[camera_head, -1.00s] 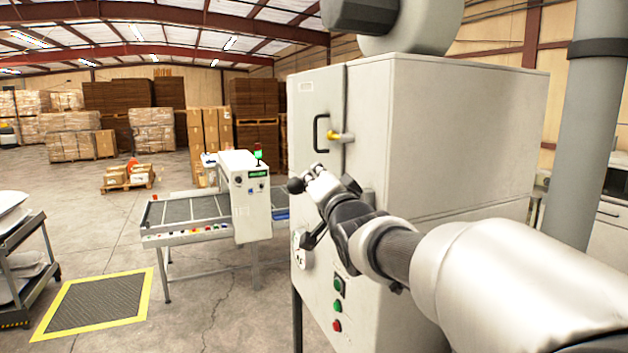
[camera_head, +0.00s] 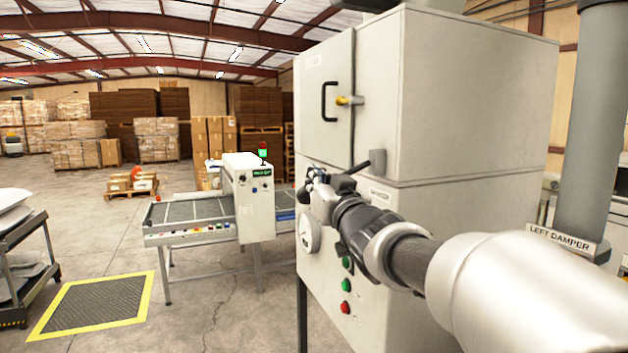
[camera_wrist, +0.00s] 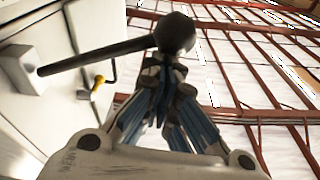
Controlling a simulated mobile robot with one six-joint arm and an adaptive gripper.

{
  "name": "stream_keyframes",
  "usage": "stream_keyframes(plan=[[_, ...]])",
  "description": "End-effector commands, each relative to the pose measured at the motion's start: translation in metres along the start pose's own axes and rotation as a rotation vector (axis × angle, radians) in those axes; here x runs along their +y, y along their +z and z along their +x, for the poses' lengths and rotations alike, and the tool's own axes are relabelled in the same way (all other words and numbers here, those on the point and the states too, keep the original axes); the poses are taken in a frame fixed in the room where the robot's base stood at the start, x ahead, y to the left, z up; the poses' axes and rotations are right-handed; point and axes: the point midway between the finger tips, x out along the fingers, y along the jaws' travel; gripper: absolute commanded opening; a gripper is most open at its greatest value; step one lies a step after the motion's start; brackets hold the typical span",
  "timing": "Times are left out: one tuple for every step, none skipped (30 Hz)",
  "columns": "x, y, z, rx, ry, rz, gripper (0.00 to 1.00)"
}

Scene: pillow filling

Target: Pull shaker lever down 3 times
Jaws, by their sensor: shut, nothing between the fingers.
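The pale cabinet (camera_head: 470,110) fills the right side, with a door handle (camera_head: 328,102), a gauge (camera_head: 309,235) and green and red buttons (camera_head: 346,307). A conveyor machine (camera_head: 248,200) stands behind to the left. A trolley (camera_head: 25,265) is at far left. Floor between is clear.

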Motion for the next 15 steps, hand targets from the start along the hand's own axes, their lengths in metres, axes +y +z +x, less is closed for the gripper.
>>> stream_keyframes(plan=[[0.0021, 0.0084, -0.0007, -0.008, -0.001, -0.017, 0.0], [0.0026, 0.0096, -0.0009, -0.008, -0.003, -0.026, 0.0], [0.0031, 0.0109, -0.0012, -0.008, -0.004, -0.037, 0.0], [0.0034, 0.0117, -0.0013, -0.008, -0.006, -0.045, 0.0], [0.0036, 0.0125, -0.0014, -0.008, -0.007, -0.051, 0.0], [0.0039, 0.0133, -0.0015, -0.008, -0.008, -0.059, 0.0], [0.004, 0.0138, -0.0016, -0.009, -0.009, -0.063, 0.0], [0.0041, 0.0142, -0.0017, -0.009, -0.01, -0.067, 0.0], [0.0043, 0.0146, -0.0017, -0.009, -0.01, -0.07, 0.0], [0.0044, 0.0149, -0.0017, -0.009, -0.011, -0.072, 0.0], [0.0045, 0.0151, -0.0018, -0.01, -0.011, -0.074, 0.0], [0.0046, 0.0153, -0.0018, -0.01, -0.011, -0.075, 0.0], [0.0046, 0.0155, -0.0018, -0.01, -0.011, -0.075, 0.0], [0.0047, 0.0157, -0.0018, -0.011, -0.011, -0.075, 0.0], [0.0048, 0.0158, -0.0018, -0.011, -0.011, -0.075, 0.0]])
